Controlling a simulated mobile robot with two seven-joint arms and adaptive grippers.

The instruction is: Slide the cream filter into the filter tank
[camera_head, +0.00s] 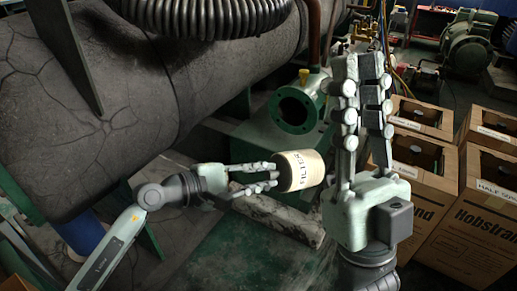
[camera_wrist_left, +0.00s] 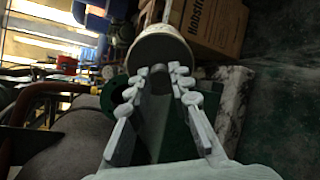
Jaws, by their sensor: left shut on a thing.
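The cream filter (camera_head: 301,170), a short cylinder marked FILTER, is held sideways in the middle of the head view. My left gripper (camera_head: 272,175) is shut on one end of it. In the left wrist view the filter (camera_wrist_left: 160,45) shows its dark round end face at the fingertips of the left gripper (camera_wrist_left: 160,85). The green filter tank (camera_head: 262,128) has a round dark opening that faces the camera, just behind and above the filter. The filter is outside the opening. My right gripper (camera_head: 361,75) points up at the right of the tank, its two fingers apart with nothing between them.
Cardboard boxes (camera_head: 475,220) stand on the right. A large dark cracked pipe (camera_head: 90,110) fills the left, with a coiled metal hose (camera_head: 205,15) above. A stone-like block (camera_head: 285,218) lies below the filter. The green floor plate (camera_head: 240,260) in front is clear.

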